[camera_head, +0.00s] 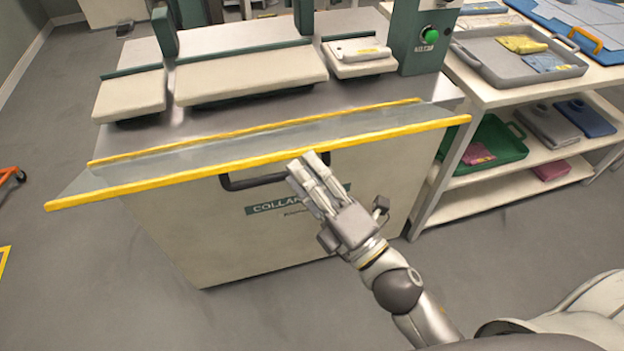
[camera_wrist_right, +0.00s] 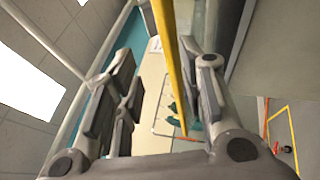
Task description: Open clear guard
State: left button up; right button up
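The clear guard (camera_head: 200,155) is a see-through panel with yellow edges along the front top of the collar machine. Its long front yellow edge (camera_head: 150,184) runs across the machine's front. A dark handle (camera_head: 240,183) shows just below that edge, its right part hidden behind my gripper. My right gripper (camera_head: 306,165) is at the front edge, beside the handle. In the right wrist view its fingers (camera_wrist_right: 165,95) are apart, with a yellow bar (camera_wrist_right: 172,60) of the guard showing between them. I cannot tell whether the fingers touch it. My left gripper is not in view.
The machine has cream pads (camera_head: 250,75) on top and a green button (camera_head: 430,35) at the back right. A shelf cart (camera_head: 510,98) with a grey tray (camera_head: 490,62) and a green bin (camera_head: 490,150) stands close on the right.

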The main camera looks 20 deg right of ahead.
jog(key=shift+s+d+f, duration=0.15)
jog(key=shift+s+f, duration=0.1)
jog(key=shift+s, duration=0.1)
jog(key=shift+s+d, duration=0.1)
pick_arm(q)
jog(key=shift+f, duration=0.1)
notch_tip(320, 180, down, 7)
jog(key=b, duration=0.7)
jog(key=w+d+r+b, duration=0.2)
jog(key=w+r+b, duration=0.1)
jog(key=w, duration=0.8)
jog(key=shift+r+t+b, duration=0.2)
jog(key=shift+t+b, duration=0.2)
jog(key=shift+b, duration=0.15)
pick_arm(e)
jog(key=s+d+f, duration=0.2)
jog(key=f, duration=0.3)
jog(key=s+d+f, duration=0.2)
jog(key=f, duration=0.3)
jog(key=shift+s+d+f, duration=0.25)
jog(key=shift+s+d, duration=0.1)
jog(key=shift+s, duration=0.05)
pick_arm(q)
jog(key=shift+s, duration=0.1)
